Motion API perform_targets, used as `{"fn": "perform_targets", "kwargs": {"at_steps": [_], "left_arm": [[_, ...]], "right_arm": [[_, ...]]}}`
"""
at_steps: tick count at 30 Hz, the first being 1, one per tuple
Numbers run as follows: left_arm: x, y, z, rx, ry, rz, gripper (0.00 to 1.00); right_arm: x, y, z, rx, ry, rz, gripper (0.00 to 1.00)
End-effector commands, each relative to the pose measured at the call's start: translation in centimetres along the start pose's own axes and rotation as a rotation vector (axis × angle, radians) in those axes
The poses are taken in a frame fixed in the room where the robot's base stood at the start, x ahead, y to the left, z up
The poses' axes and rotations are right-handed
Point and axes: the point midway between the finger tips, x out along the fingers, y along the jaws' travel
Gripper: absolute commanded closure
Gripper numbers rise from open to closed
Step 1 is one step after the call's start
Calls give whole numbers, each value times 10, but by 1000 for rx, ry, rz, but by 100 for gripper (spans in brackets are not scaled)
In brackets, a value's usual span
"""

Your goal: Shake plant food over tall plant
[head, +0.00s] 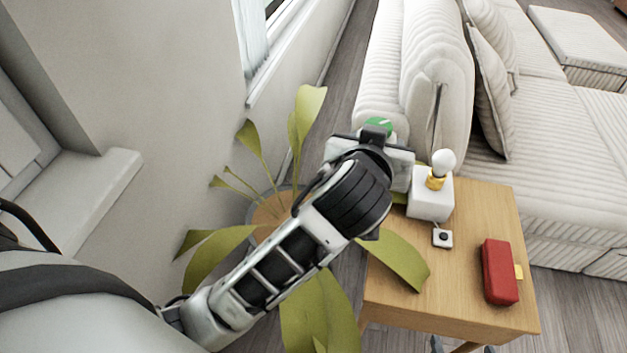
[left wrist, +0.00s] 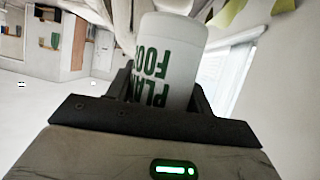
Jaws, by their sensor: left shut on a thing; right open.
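The tall plant (head: 310,112) has broad yellow-green leaves and stands on the floor between the wall and the side table. Its round pot (head: 262,207) is partly covered by my left arm. My left gripper (head: 374,136) is above the plant's right side, shut on the plant food. The white plant food container (left wrist: 172,62), with green lettering upside down, fills the jaws in the left wrist view. In the head view only a green part of the plant food (head: 379,124) shows past the gripper. My right gripper (head: 463,347) shows only dark fingertips, apart and empty, at the bottom edge.
A wooden side table (head: 450,275) holds a white lamp (head: 431,196) with a bulb, a small white box with a black button (head: 442,238) and a red case (head: 499,272). A striped sofa (head: 560,160) stands behind it. A wall and window sill are left.

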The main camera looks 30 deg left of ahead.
Motion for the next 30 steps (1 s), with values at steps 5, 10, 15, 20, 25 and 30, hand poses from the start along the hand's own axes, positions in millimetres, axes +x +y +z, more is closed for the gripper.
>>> {"fn": "perform_targets", "kwargs": {"at_steps": [5, 10, 15, 20, 25, 30], "left_arm": [[85, -62, 13, -173, -53, -185, 74], [154, -130, 41, -352, -94, -343, 74], [209, -192, 98, -533, -120, -474, 74], [244, -222, 162, -669, -130, -548, 74], [262, -229, 209, -749, -131, -581, 74], [266, -229, 224, -791, -137, -583, 74]], "right_arm": [[15, -2, 10, 26, 33, -7, 23], [21, -6, 22, 47, 43, -20, 23], [28, -8, 31, 60, 63, -31, 23], [32, -10, 34, 73, 83, -43, 23], [32, -12, 35, 75, 94, -51, 23], [28, -12, 27, 77, 108, -55, 23]]}}
